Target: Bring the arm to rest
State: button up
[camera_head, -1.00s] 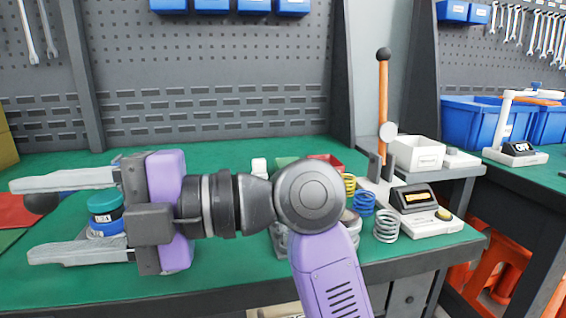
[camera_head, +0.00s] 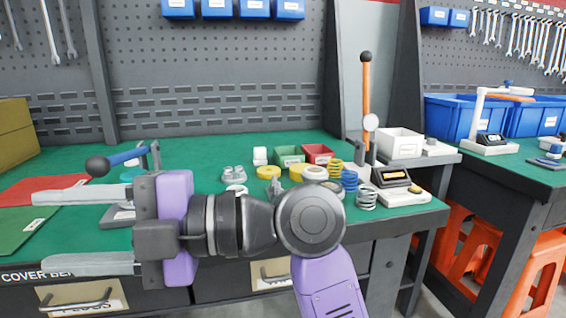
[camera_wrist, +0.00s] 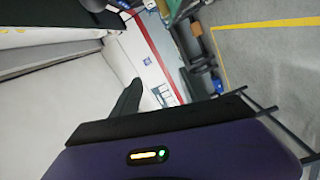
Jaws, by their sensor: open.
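My gripper (camera_head: 88,229) is open and empty, its two pale fingers pointing left in the head view. It is in front of the left part of the green-topped workbench (camera_head: 205,152), with bench and drawer fronts visible between and behind the fingers. My purple and dark grey arm reaches it from the lower right. The wrist view shows no held object, only a purple housing, pale panels and the floor (camera_wrist: 270,60).
A lever device with a dark ball knob (camera_head: 97,166) is just behind the fingers. Red (camera_head: 48,186) and green (camera_head: 22,232) mats lie at left. Springs (camera_head: 349,181), small bins (camera_head: 318,153) and a press with an orange handle (camera_head: 366,90) stand at right.

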jog(key=w+d+f+m+t+h, duration=0.1)
jog(key=w+d+f+m+t, duration=0.1)
jog(key=d+f+m+t, duration=0.45)
jog(key=w+d+f+m+t+h, duration=0.25)
jog(key=f+m, duration=0.45)
jog(key=f, duration=0.4)
jog(key=w+d+f+m+t+h, duration=0.1)
jog(key=w+d+f+m+t, duration=0.1)
jog(key=d+f+m+t, duration=0.5)
jog(key=s+d+f+m+t+h, duration=0.2)
jog(key=s+d+f+m+h, duration=0.85)
jog(key=s+d+f, duration=0.65)
jog(key=s+d+r+m+h, duration=0.2)
jog(key=s+d+r, duration=0.15)
jog(key=s, duration=0.35)
jog(key=s+d+r+m+h, duration=0.1)
jog(key=s+d+r+m, duration=0.1)
jog(key=s+d, duration=0.4)
notch_tip(320, 180, up, 34)
jog(key=s+p, duration=0.1)
jog(key=p, duration=3.2)
jog(key=shift+s+a, duration=0.3)
jog(key=shift+s, duration=0.05)
jog(key=shift+f, duration=0.15)
